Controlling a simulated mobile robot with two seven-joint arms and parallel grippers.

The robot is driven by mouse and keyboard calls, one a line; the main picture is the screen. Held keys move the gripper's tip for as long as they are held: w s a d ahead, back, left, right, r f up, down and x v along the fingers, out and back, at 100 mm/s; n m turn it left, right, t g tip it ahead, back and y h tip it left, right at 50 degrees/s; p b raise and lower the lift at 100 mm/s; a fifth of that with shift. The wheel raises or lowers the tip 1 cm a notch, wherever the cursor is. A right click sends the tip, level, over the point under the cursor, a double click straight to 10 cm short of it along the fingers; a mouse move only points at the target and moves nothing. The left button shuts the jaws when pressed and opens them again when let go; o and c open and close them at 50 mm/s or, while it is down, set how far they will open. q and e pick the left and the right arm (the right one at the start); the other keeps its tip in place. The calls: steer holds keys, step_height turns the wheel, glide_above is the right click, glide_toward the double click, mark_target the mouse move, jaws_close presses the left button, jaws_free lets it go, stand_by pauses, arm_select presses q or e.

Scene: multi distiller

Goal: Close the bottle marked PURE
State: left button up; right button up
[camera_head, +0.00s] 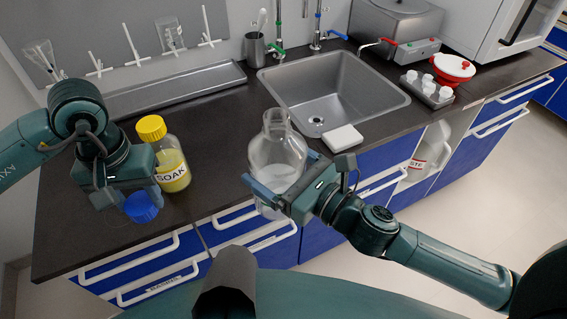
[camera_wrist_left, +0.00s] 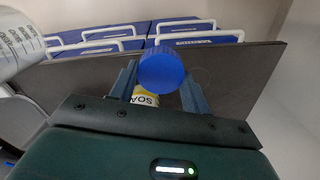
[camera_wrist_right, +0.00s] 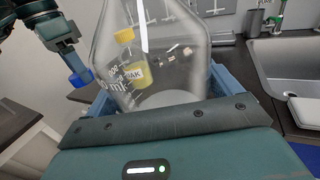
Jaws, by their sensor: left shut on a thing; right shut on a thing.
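A clear glass bottle (camera_head: 277,145) with an open neck stands upright in the grip of my right gripper (camera_head: 278,170), at the counter's front edge. It fills much of the right wrist view (camera_wrist_right: 150,50); no PURE label is readable on it. My left gripper (camera_head: 143,197) is shut on a blue screw cap (camera_head: 140,207), left of the bottle and apart from it. The cap shows between the fingers in the left wrist view (camera_wrist_left: 162,70) and at the left of the right wrist view (camera_wrist_right: 80,78).
A SOAK bottle (camera_head: 172,163) with a yellow cap stands on the counter (camera_head: 215,135) right beside my left gripper. Behind the clear bottle is a sink (camera_head: 325,100), with a white block (camera_head: 342,138) at its front edge. Counter between SOAK and the clear bottle is free.

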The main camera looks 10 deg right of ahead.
arm_select(q)
steer(key=w+d+r, duration=0.5)
steer(key=d+r, duration=0.4)
steer(key=d, duration=0.2)
step_height(320, 180, up, 12)
steer(key=n, duration=0.1)
glide_above(276, 114)
steer(key=shift+r, duration=0.2)
steer(key=shift+w+f, duration=0.1)
steer(key=shift+f, duration=0.05)
steer(key=shift+f, duration=1.85)
steer(key=shift+f, duration=0.9)
steer(key=shift+f, duration=0.5)
